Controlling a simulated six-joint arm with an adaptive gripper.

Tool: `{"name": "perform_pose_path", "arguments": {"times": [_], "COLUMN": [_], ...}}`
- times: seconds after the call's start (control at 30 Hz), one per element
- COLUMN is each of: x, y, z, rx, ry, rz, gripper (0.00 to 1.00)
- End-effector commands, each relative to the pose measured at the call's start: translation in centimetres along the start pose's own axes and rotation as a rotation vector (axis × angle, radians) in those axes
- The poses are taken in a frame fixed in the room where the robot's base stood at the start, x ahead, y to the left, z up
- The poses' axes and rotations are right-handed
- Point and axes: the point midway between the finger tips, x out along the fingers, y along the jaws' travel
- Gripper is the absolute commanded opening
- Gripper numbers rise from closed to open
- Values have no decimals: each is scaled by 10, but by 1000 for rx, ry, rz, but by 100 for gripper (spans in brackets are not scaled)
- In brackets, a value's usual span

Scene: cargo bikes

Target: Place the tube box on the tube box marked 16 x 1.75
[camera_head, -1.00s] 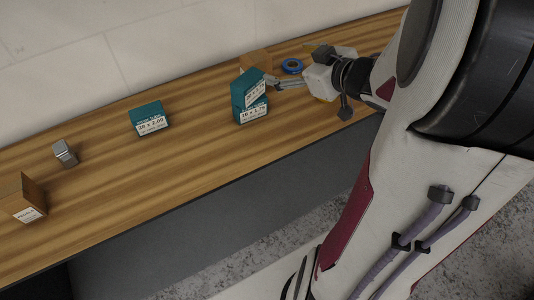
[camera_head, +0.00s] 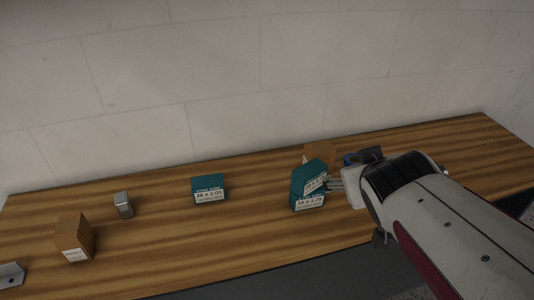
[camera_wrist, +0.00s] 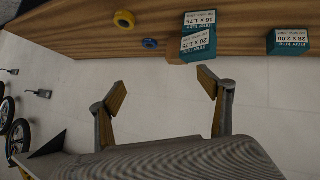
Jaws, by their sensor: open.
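Two teal tube boxes are stacked on the wooden bench. The lower box, marked 16 x 1.75 (camera_head: 309,202), rests on the bench. The upper tube box (camera_head: 309,176) sits on it, its label slanted and turned relative to the lower one. In the upside-down wrist view the upper box reads 20 x 1.75 (camera_wrist: 197,44), with the 16 x 1.75 box (camera_wrist: 199,18) beyond it. My gripper (camera_head: 333,184) is just right of the stack in the head view. In the wrist view my gripper (camera_wrist: 163,88) has its fingers spread and empty, with the stack beyond them.
Another teal box marked 28 x 2.00 (camera_head: 209,190) stands left of the stack. A brown box (camera_head: 318,153) is behind the stack. A metal block (camera_head: 123,204) and a brown box (camera_head: 74,238) are farther left. Yellow (camera_wrist: 124,19) and blue (camera_wrist: 150,44) rolls show in the wrist view.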

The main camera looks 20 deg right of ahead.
Motion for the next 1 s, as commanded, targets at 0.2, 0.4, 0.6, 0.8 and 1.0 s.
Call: {"name": "perform_pose_path", "arguments": {"times": [0.2,0.4,0.6,0.8,1.0], "x": [-38,-77,-107,-116,-116], "y": [-40,-83,-112,-120,-119], "z": [34,71,97,105,104], "rx": [36,43,30,24,25], "ry": [-115,-231,-309,-333,-332], "rz": [-97,-230,-338,-370,-369], "gripper": [79,79,79,79,79]}}
